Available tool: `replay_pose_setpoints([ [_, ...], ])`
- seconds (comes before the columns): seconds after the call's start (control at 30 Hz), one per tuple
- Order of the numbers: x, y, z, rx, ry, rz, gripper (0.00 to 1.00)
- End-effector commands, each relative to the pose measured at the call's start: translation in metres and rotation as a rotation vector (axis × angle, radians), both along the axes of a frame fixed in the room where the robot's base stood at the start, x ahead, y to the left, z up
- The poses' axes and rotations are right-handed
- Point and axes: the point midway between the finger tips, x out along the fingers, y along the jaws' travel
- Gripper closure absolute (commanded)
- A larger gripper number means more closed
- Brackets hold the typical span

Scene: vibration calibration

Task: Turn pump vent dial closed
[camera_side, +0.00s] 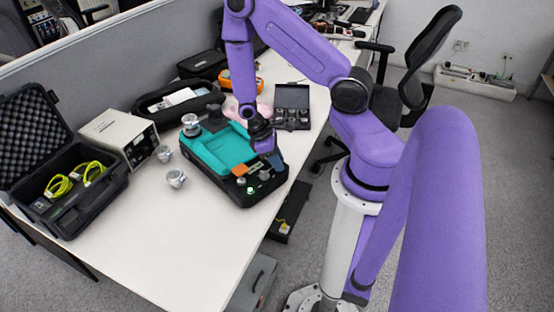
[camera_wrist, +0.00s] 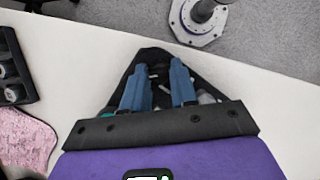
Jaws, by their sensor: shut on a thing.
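The pump (camera_side: 212,158) is a black case with a teal recessed top, lying on the white table. Its front right end carries an orange patch and several small knobs. My gripper (camera_side: 272,158) points down over the right side of that end. In the wrist view my gripper (camera_wrist: 160,70) shows two blue fingers reaching down onto the black pump end (camera_wrist: 153,54), with a narrow gap between them. It is shut on a small part there, apparently the vent dial. The dial is mostly hidden by the fingers, so its angle cannot be told.
An open black case (camera_side: 70,215) with yellow cables and a white box (camera_side: 120,132) stand left. Two metal fittings (camera_side: 176,178) lie near the pump. A pink cloth (camera_wrist: 25,140) and a black tray (camera_side: 292,97) lie behind. The front left table is clear.

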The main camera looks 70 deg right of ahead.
Motion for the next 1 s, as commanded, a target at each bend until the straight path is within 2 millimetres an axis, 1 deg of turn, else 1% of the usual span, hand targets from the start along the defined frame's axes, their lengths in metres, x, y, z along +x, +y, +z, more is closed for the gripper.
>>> replay_pose_setpoints([
  [0.17,-0.0005,0.0005,0.0004,-0.001,0.002,0.063,1.00],
  [0.37,-0.0010,0.0012,0.0005,-0.001,0.002,0.200,1.00],
  [1.0,-0.0039,0.0032,0.0006,-0.002,0.000,0.804,1.00],
])
